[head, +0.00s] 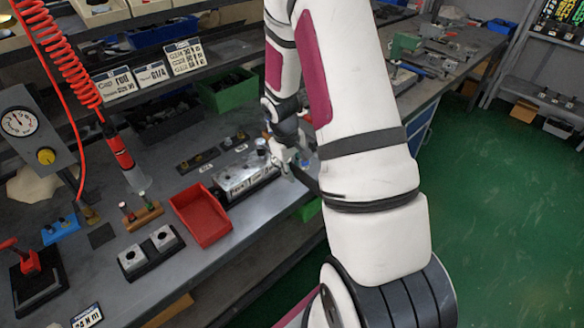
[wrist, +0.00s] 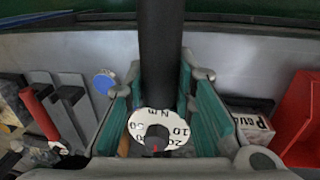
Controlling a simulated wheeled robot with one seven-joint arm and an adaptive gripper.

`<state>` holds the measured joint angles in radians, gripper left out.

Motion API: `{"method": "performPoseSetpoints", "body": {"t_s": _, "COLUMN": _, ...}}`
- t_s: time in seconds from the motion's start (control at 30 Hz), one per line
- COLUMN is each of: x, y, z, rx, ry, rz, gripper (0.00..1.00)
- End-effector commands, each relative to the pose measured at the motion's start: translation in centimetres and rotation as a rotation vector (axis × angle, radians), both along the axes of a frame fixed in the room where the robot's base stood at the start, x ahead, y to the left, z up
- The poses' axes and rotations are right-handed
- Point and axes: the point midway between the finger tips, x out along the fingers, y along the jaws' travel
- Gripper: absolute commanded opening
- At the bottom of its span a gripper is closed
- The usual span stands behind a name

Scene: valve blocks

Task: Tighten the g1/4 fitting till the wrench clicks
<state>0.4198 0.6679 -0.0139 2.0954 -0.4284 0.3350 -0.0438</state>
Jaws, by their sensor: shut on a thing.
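My gripper (wrist: 160,78) is shut on the torque wrench (wrist: 160,45), whose dark shaft runs between the green finger pads in the wrist view. The wrench's white dial (wrist: 158,122) reads in N m and has a red pointer. In the head view my gripper (head: 287,158) is at the right end of the silver valve block (head: 247,180), partly hidden by my arm. The valve block also shows in the wrist view (wrist: 252,122), right of the fingers. The G1/4 fitting and its contact with the wrench cannot be made out.
A red tray (head: 201,214) sits left of the valve block, and a black base with two grey blocks (head: 152,252) is nearer. A green bin (head: 228,90) stands behind. A round blue-faced part (wrist: 104,82) is left of the fingers. The bench front edge runs close by.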

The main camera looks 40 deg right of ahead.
Motion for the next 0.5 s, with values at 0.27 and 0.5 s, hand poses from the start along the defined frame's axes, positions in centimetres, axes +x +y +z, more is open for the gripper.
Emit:
{"method": "performPoseSetpoints", "body": {"t_s": 0.27, "x": 0.05, "y": -0.03, "z": -0.57, "rx": -0.001, "ry": -0.001, "rz": 0.0, "gripper": 0.0}}
{"method": "performPoseSetpoints", "body": {"t_s": 0.5, "x": 0.08, "y": -0.02, "z": -1.07, "rx": -0.001, "ry": -0.002, "rz": 0.0, "gripper": 0.0}}
